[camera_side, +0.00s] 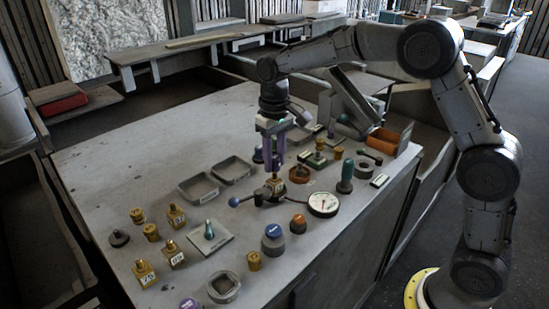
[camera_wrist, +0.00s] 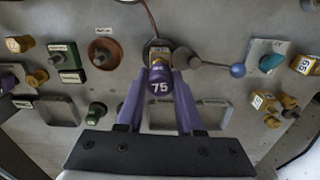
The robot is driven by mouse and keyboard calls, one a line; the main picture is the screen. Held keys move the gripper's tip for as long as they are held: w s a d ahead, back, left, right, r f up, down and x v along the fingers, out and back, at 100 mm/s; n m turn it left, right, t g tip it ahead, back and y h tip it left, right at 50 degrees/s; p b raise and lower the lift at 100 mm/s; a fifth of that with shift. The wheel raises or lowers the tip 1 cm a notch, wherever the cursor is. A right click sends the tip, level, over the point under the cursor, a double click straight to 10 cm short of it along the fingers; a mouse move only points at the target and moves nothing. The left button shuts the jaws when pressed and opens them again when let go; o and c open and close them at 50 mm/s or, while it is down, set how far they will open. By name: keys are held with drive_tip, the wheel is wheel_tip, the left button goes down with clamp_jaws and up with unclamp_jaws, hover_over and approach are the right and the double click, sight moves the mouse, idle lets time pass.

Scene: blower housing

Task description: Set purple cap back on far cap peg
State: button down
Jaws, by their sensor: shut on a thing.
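My gripper (camera_wrist: 160,77) points down with its two purple fingers closed on a purple cap (camera_wrist: 160,86) marked 75. In the side view, my gripper (camera_side: 275,172) is over a small metal fixture (camera_side: 273,189) with a lever ending in a blue ball. In the wrist view the fixture (camera_wrist: 156,48) is right behind the cap. I cannot tell whether the cap touches it. In the side view the fingers hide most of the cap. I cannot tell which thing is the far cap peg. Another purple-topped piece (camera_side: 190,303) stands at the near table edge.
A round dial gauge (camera_side: 322,204) and a green-handled piece (camera_side: 345,177) stand right of my gripper. Two grey trays (camera_side: 199,188) lie to its left. Several brass blocks (camera_side: 145,273) stand nearer the front. The table's left part is clear. An orange bin (camera_side: 384,141) sits at the back right.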

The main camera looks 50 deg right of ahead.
sight(275, 156)
drive_tip(key=shift+f, duration=1.5)
idle(0.9)
drive_tip(key=shift+c, duration=0.3)
unclamp_jaws()
drive_tip(key=shift+r, duration=0.1)
drive_tip(key=shift+r, duration=3.7)
